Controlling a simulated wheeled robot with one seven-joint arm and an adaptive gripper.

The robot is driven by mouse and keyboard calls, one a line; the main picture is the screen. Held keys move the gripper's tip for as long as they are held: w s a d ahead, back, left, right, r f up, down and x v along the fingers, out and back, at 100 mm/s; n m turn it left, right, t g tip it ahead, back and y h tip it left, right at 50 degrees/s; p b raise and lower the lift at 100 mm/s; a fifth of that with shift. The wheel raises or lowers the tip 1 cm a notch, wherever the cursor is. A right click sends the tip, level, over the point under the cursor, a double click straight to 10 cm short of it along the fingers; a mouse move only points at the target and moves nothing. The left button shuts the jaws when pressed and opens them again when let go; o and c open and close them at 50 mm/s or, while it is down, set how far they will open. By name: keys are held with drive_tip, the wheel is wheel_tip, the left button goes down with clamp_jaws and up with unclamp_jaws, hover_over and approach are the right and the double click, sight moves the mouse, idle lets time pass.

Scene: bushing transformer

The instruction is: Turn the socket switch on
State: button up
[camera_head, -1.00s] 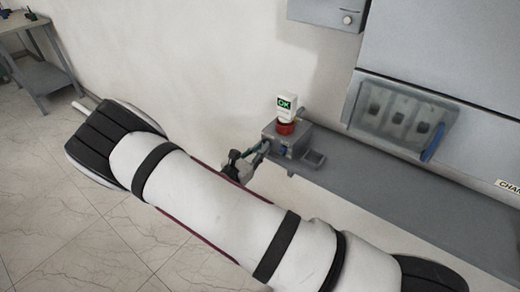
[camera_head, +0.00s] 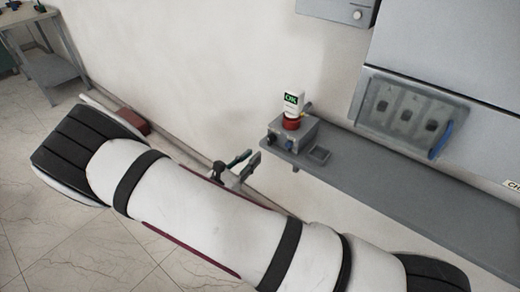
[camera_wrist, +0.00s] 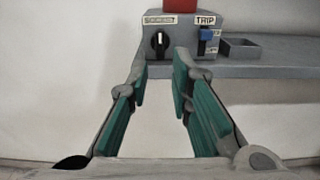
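A grey control box (camera_head: 293,134) stands on the shelf; it also shows in the wrist view (camera_wrist: 180,47). On its front in the wrist view are a black rotary knob (camera_wrist: 160,43) with a white mark standing near upright, and a blue switch (camera_wrist: 205,36) under a "TRIP" label. The label above the knob is too small to read surely, so I cannot tell which is the socket switch. My gripper (camera_wrist: 160,72) has its green-padded fingers apart with nothing between them, short of the box and below the knob. In the head view my gripper (camera_head: 246,163) is left of the box, partly hidden by my arm.
A red button (camera_head: 291,122) with a green "OK" sign (camera_head: 291,101) tops the box. The grey shelf (camera_head: 400,180) runs right below a socket panel (camera_head: 409,108) with a blue handle (camera_head: 441,140). Another table stands far left.

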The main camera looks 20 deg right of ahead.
drive_tip(key=shift+v, duration=2.05)
drive_tip(key=shift+r, duration=0.1)
drive_tip(key=s+d+r+m+g+y, duration=0.3)
drive_tip(key=s+d+r+m+g, duration=0.25)
drive_tip(key=r+m, duration=0.2)
drive_tip(key=s+d+r+m+g+y, duration=0.3)
drive_tip(key=s+d+r+m+g, duration=0.25)
drive_tip(key=r+m, duration=0.2)
drive_tip(key=s+r+m+t+y, duration=0.5)
drive_tip(key=s+r+m+y, duration=0.3)
drive_tip(key=s+r, duration=0.5)
drive_tip(key=shift+s+a+r+m+y, duration=0.35)
drive_tip(key=shift+s+m, duration=0.2)
drive_tip(key=shift+m, duration=0.45)
